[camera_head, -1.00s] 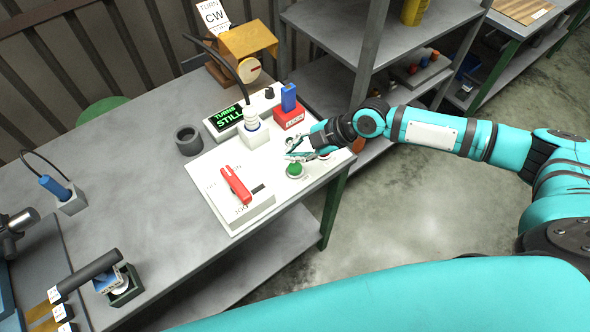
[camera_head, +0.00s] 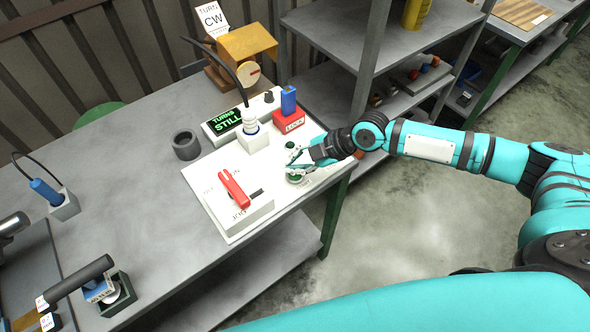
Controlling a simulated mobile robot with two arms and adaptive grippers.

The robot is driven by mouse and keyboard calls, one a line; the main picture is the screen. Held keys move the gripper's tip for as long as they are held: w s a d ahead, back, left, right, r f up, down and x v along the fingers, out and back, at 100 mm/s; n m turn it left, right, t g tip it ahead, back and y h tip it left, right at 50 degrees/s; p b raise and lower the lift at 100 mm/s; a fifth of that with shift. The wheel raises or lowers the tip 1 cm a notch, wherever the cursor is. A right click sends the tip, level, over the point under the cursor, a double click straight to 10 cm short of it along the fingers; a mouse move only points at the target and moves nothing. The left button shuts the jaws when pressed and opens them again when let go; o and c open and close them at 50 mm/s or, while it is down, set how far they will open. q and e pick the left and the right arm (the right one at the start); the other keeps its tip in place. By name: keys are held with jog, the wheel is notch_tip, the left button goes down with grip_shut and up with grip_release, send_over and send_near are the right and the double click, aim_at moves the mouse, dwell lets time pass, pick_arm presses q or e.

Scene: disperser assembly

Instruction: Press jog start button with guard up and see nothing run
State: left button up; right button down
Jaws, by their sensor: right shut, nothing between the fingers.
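The green button (camera_head: 296,179) sits on the white panel (camera_head: 228,228) near the table's right edge. My right gripper (camera_head: 293,165) is shut and empty, pointing down at the button. Its fingertips cover part of the button; I cannot tell whether they touch it or press it down. A red lever (camera_head: 234,188) lies on a raised white box on the panel. The display (camera_head: 227,121) reads "TURNS STILL" in green. An orange hood (camera_head: 247,42) stands at the back over a pale round dial (camera_head: 246,75). My left gripper is not in view.
A white plug-like part (camera_head: 253,137) with a black cable and a red block (camera_head: 288,121) with a blue top stand behind the button. A dark ring (camera_head: 186,142) lies left of the panel. Grey shelves (camera_head: 340,45) stand behind right.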

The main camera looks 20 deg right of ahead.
jog(key=shift+f, duration=0.15)
dwell(0.6)
jog(key=shift+f+b, duration=0.3)
jog(key=shift+b, duration=0.15)
jog(key=shift+f+b, duration=0.85)
jog(key=shift+f, duration=0.15)
dwell(0.7)
jog(key=shift+r, duration=0.1)
jog(key=shift+r+p, duration=0.95)
jog(key=shift+r, duration=0.35)
jog(key=shift+r+p, duration=1.8)
jog(key=shift+r, duration=0.75)
